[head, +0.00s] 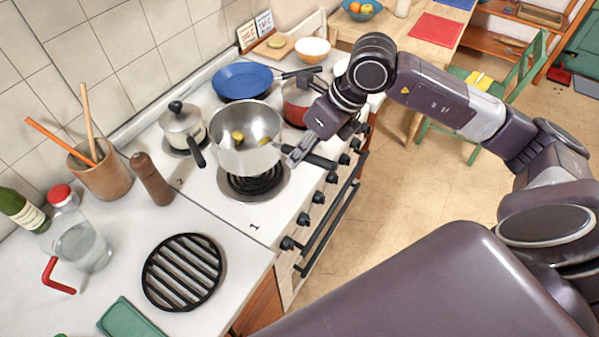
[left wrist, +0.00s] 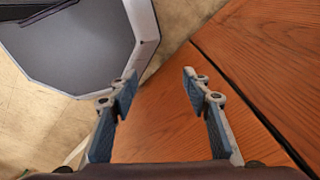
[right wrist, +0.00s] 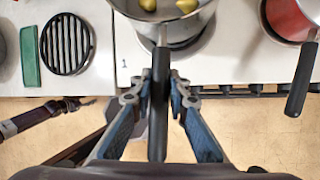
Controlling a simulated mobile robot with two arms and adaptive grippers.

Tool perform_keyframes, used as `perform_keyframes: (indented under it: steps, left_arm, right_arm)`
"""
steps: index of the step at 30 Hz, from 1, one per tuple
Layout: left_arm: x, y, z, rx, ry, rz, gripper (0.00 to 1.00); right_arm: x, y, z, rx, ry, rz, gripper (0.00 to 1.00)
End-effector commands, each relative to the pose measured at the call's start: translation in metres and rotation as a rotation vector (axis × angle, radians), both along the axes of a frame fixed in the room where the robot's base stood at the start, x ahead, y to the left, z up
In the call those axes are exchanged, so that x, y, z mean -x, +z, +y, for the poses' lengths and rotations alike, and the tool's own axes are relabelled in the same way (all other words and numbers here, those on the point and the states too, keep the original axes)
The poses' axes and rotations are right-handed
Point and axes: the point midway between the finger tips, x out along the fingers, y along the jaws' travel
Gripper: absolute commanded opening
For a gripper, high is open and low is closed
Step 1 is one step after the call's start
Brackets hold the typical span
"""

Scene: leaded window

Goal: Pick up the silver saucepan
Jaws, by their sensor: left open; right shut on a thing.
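The silver saucepan (head: 232,155) is over the front burner (head: 256,188), whose black coil shows below it, so the pan looks raised. Yellowish pieces (head: 237,137) lie inside it. My right gripper (head: 296,156) is shut on the pan's black handle. In the right wrist view the handle (right wrist: 160,75) runs between the two fingers (right wrist: 159,88), and the pan's silver side (right wrist: 172,32) is at the top edge. My left gripper (left wrist: 158,88) is open and empty in the left wrist view, above a wooden surface; it does not show in the head view.
A lidded pot (head: 182,122) stands left of the pan, a blue frying pan (head: 240,80) behind, and a red pot (head: 297,98) to the right. A pepper mill (head: 151,180), glass jug (head: 82,246) and black trivet (head: 183,271) are on the counter. Stove knobs (head: 304,220) line the front.

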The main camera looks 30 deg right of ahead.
Motion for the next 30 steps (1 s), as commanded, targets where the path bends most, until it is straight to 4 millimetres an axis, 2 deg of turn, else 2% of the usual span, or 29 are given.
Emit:
perform_keyframes:
  steps: [1,6,12,21,30]
  left_arm:
    - [0.0,-0.007,0.0,0.0,0.0,0.0,0.44]
    - [0.0,-0.014,0.0,0.0,0.0,0.0,0.44]
    - [0.0,-0.019,0.0,0.0,0.001,0.0,0.44]
    - [0.0,-0.021,0.0,0.0,0.001,0.0,0.44]
    - [0.0,-0.021,0.0,0.0,0.002,0.001,0.44]
  right_arm:
    - [-0.004,0.016,0.001,-0.003,0.0,-0.018,0.0]
    - [-0.003,0.057,0.001,-0.004,0.0,-0.015,0.0]
    - [-0.002,0.092,0.001,-0.003,0.0,-0.012,0.0]
    - [-0.001,0.118,0.001,-0.004,0.0,-0.006,0.0]
    - [-0.001,0.122,0.0,-0.003,-0.001,-0.005,0.0]
